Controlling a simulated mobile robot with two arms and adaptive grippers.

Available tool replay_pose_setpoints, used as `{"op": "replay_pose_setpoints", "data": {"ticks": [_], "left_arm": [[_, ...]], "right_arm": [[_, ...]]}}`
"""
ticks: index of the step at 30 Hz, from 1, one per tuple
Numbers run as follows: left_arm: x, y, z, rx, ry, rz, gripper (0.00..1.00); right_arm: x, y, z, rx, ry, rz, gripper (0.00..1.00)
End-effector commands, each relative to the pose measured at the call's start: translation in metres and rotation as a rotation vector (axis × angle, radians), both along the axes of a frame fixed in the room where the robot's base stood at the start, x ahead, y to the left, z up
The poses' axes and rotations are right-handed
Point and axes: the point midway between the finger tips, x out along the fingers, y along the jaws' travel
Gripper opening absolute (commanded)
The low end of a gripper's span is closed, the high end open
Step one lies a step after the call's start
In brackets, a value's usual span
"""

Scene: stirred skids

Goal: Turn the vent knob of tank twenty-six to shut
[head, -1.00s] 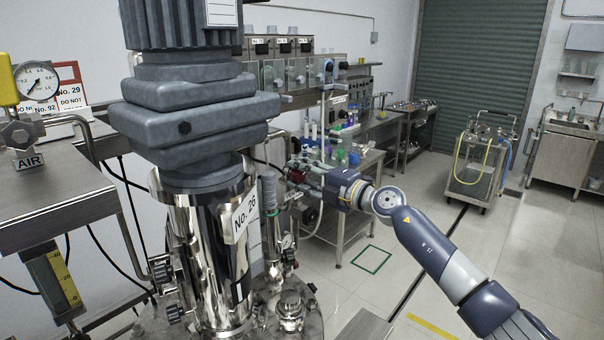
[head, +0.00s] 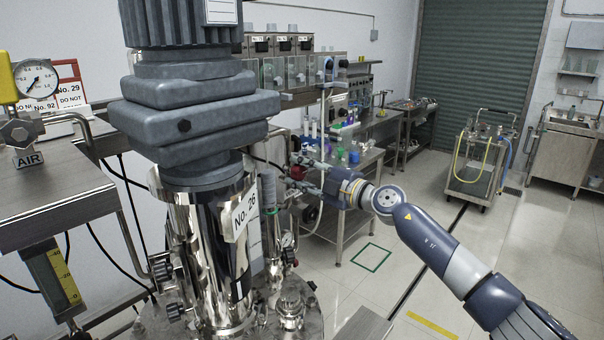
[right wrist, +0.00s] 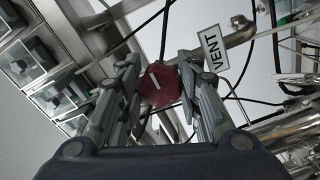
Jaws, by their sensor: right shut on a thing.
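Tank twenty-six (head: 205,270) is the shiny steel vessel under a grey motor head, with a white "No. 26" label (head: 245,212). The vent knob (right wrist: 162,86) is dark red with a white line that runs diagonally in the right wrist view. A "VENT" tag (right wrist: 214,48) hangs beside it on the pipe. My right gripper (head: 303,173) reaches in from the right behind the tank's column. In the right wrist view its fingers (right wrist: 160,90) stand on both sides of the knob and are shut on it. My left gripper is not in view.
A steel bench (head: 50,205) with an air gauge (head: 37,80) stands at the left. Behind are a workbench (head: 345,175) with bottles and a cart (head: 477,165). Pipes and cables run close around the knob. The floor at the right is open.

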Motion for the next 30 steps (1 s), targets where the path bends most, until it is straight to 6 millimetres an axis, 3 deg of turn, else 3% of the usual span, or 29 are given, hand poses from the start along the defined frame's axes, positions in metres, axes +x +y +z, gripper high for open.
{"op": "replay_pose_setpoints", "data": {"ticks": [5,6,8,20,30], "left_arm": [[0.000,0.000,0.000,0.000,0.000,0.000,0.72],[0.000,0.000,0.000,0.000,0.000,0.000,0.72],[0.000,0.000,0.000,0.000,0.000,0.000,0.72],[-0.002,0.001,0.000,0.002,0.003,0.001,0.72],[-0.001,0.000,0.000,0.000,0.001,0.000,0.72]], "right_arm": [[0.000,-0.001,0.001,0.003,-0.001,-0.001,0.09],[0.000,-0.001,0.001,0.003,-0.001,-0.001,0.41],[0.000,0.000,0.001,0.003,-0.001,-0.001,0.53],[-0.002,-0.002,0.000,-0.001,-0.001,0.000,0.53],[-0.034,-0.036,-0.001,-0.004,-0.001,-0.002,0.53]]}}
